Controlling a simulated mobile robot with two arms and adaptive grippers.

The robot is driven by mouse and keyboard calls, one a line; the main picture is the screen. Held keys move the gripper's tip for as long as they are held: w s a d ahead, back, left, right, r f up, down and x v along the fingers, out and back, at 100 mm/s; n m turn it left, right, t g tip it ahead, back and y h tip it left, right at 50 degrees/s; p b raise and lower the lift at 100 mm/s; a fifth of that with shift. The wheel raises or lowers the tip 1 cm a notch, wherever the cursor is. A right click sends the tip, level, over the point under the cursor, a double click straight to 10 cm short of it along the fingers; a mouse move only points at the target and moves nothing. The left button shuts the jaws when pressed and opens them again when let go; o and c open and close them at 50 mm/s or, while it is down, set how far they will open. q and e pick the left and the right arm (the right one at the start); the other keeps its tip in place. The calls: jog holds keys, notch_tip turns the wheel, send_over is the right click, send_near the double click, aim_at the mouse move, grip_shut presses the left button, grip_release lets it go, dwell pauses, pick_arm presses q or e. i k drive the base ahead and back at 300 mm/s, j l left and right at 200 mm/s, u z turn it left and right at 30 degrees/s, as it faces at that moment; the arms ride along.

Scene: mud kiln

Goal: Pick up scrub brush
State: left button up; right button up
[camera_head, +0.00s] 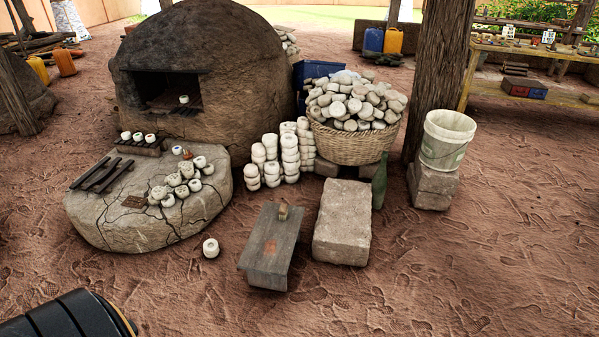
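A small brown wooden block-like object (283,212) stands at the far end of the low grey wooden bench (262,246). It may be the scrub brush, but it is too small to be sure. A flat brown piece (133,201) also lies on the cracked stone slab at left; I cannot tell what it is. Only a black part of my own body shows at the bottom left corner. Neither of my grippers is in view.
A pale stone block (342,222) stands right of the bench. Behind are stacked white pots (290,153), a heaped basket (352,146) and a domed kiln (215,60). A bucket (446,140) stands right. One pot (211,248) lies on the ground. The front right ground is clear.

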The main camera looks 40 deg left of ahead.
aim_at(283, 212)
jog(key=i+l+u, duration=0.15)
jog(key=i, duration=1.4)
